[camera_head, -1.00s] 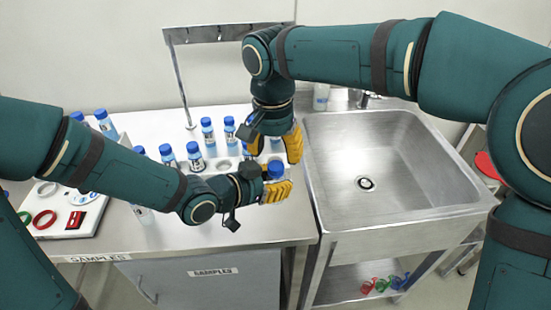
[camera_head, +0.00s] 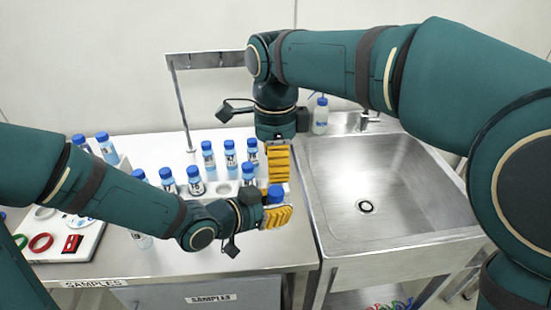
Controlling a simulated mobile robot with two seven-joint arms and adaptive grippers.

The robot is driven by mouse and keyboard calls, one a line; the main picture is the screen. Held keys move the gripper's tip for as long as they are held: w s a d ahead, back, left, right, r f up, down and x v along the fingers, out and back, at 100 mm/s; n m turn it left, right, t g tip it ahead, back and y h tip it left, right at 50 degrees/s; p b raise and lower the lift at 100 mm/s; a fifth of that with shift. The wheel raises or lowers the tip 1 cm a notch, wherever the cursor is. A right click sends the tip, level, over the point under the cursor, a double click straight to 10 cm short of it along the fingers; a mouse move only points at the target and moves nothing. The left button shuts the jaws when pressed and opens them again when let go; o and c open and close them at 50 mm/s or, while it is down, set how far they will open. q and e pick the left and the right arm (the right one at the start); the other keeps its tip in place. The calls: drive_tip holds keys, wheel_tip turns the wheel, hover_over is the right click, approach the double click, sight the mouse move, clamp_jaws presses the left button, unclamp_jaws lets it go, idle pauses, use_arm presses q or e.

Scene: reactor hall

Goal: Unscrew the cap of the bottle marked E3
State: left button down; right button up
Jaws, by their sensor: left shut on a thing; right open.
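My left gripper (camera_head: 277,216) is shut on a bottle with a blue cap (camera_head: 276,193). Its yellow fingers hide most of the bottle below the cap, so no E3 mark can be read. The bottle looks upright, near the table's right end. My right gripper (camera_head: 278,178) is open, its yellow fingers pointing down just above and behind the blue cap. I cannot tell whether the fingers touch the cap.
Several blue-capped bottles (camera_head: 230,157) stand by a white rack (camera_head: 230,188) on the steel table. A sink (camera_head: 400,185) lies to the right, with a squeeze bottle (camera_head: 320,116) behind it. A white tray (camera_head: 75,253) with coloured rings is at left.

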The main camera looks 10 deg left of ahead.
sight(276, 190)
drive_tip(key=shift+f, duration=3.95)
drive_tip(key=shift+o, duration=0.2)
clamp_jaws()
drive_tip(key=n, duration=1.3)
